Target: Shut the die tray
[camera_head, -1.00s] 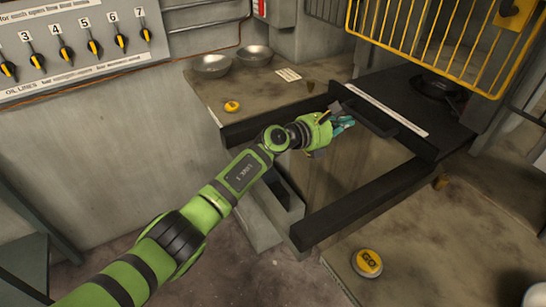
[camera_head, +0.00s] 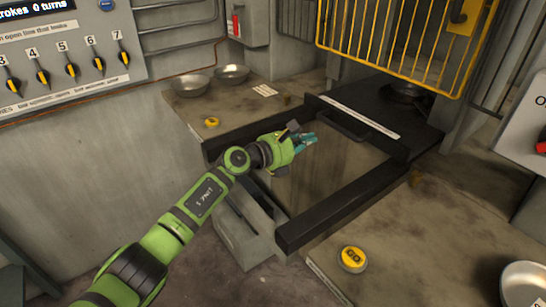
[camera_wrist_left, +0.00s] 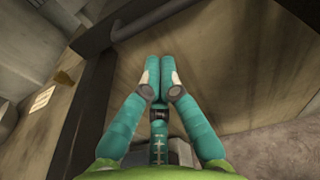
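The die tray (camera_head: 396,150) is a dark slab between two black rails, with a pale label strip along its front and a bar handle (camera_head: 343,125). The handle also shows as a dark bar in the left wrist view (camera_wrist_left: 150,20). My left gripper (camera_head: 312,138) is in front of the tray, left of the handle and apart from it. In the left wrist view its teal fingers (camera_wrist_left: 160,62) are together with nothing visible between them. My right gripper is in neither view.
Black rails (camera_head: 340,205) run out from the tray over an open gap. A yellow button (camera_head: 352,258) is on the near right bench, another (camera_head: 211,122) on the left bench beside two metal bowls (camera_head: 190,84). A yellow cage guard (camera_head: 400,40) hangs above the tray.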

